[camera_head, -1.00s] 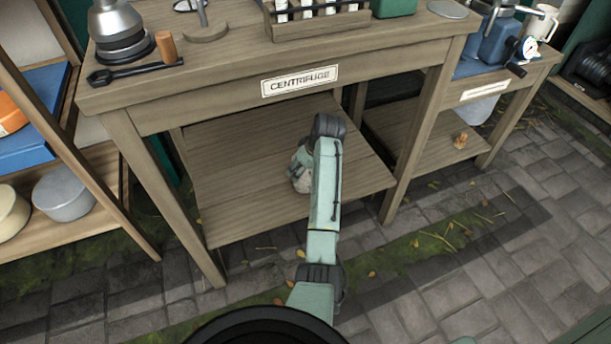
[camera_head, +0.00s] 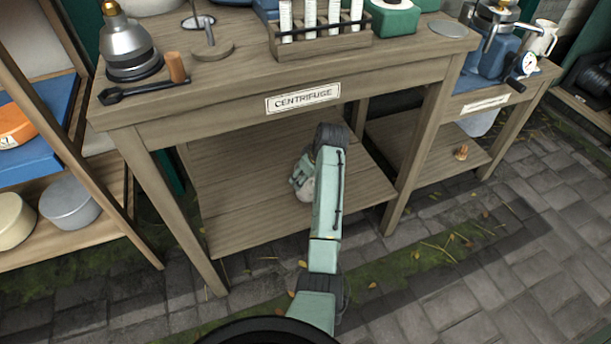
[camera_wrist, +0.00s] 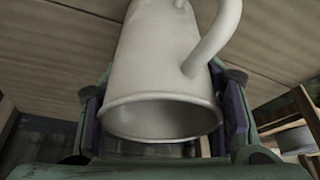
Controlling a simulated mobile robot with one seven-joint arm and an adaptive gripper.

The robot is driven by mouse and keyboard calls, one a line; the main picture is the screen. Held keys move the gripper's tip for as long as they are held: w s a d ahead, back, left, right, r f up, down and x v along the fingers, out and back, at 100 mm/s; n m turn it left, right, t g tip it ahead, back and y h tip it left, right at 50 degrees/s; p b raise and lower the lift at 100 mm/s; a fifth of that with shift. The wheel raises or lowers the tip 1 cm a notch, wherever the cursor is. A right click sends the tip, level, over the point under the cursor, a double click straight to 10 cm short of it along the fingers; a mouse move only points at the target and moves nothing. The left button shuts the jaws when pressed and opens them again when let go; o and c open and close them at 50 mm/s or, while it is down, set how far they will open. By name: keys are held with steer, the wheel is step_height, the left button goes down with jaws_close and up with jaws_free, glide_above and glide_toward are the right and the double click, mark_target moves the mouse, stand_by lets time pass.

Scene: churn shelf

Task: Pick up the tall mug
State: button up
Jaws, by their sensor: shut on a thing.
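The tall mug (camera_wrist: 160,60), pale and off-white with a looped handle, fills the middle of the wrist view. Its open rim is toward the camera and its handle rises on the right. My gripper (camera_wrist: 164,112) is shut on it, with a purple-padded finger on each side. In the head view my gripper (camera_head: 300,175) is over the lower shelf of the centrifuge table. Only a small pale part of the mug (camera_head: 304,191) shows there; my arm hides the rest. I cannot tell whether the mug touches the shelf.
The wooden lower shelf (camera_head: 240,215) is otherwise bare where I see it. The tabletop (camera_head: 235,75) above carries a test-tube rack (camera_head: 330,45) and a metal flask (camera_head: 128,45). Table legs stand on both sides. Another white mug (camera_head: 541,38) stands on the right table.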

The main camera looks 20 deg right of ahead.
steer(key=s+d+r+p, duration=0.1)
steer(key=s+p, duration=0.5)
steer(key=s, duration=0.2)
steer(key=s+d+r+p, duration=0.1)
steer(key=s+r+p, duration=0.1)
steer(key=s+p, duration=0.4)
steer(key=shift+s+d+r, duration=0.15)
steer(key=shift+s+d, duration=0.25)
steer(key=shift+s, duration=0.5)
